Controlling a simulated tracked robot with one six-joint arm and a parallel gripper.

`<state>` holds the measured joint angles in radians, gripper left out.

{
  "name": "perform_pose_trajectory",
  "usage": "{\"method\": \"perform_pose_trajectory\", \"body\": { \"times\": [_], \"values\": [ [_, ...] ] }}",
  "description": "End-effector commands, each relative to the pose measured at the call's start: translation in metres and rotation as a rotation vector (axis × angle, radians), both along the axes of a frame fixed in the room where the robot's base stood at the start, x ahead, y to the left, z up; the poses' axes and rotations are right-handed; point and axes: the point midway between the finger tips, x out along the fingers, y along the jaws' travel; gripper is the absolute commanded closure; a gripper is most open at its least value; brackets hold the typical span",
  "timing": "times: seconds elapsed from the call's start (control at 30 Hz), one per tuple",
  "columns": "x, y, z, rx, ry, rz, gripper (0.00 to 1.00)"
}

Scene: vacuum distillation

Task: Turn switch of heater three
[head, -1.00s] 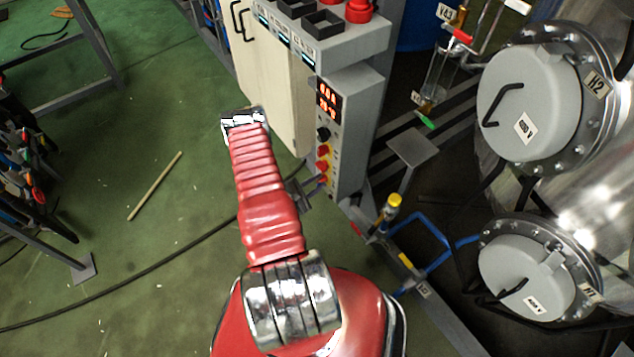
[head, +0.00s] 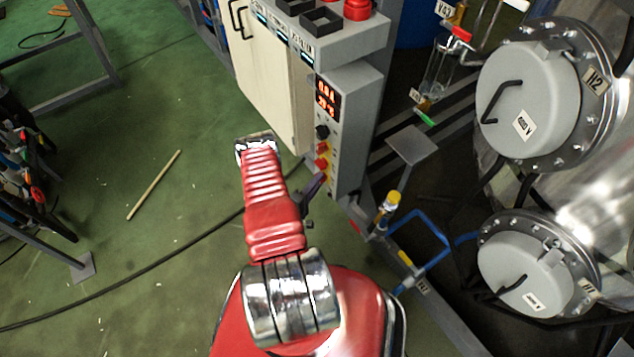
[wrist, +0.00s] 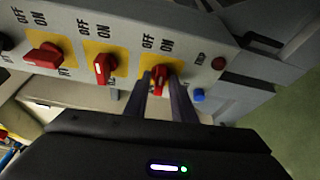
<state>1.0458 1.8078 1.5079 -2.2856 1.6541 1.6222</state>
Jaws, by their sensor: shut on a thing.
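In the wrist view a grey panel carries a row of red rotary switches on yellow plates, each marked OFF and ON. The rightmost red switch (wrist: 159,76), last in the row, stands between the two dark fingers of my gripper (wrist: 161,88). The fingers are shut on its handle, which points roughly up the picture. The label below it is hidden by the fingers, so I cannot read its number. In the head view my gripper (head: 314,184) is at the lower part of the grey control box (head: 357,105), partly hidden by my red arm.
The middle red switch (wrist: 104,68) stands close beside my left finger, its handle near upright. The left red switch (wrist: 44,56) lies turned sideways. A dark red round part (wrist: 218,63) and a blue button (wrist: 199,95) are just right of my fingers.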

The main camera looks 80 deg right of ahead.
Motion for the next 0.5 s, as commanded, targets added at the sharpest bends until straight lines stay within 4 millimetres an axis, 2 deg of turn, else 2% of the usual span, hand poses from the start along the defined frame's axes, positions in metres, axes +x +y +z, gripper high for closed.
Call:
{"method": "perform_pose_trajectory", "body": {
  "times": [0.03,0.5],
  "values": [
    [-0.0047,0.0011,-0.0030,-0.009,-0.017,-0.010,0.99],
    [-0.0054,0.0009,-0.0041,-0.061,-0.079,-0.013,0.99]
  ]
}}
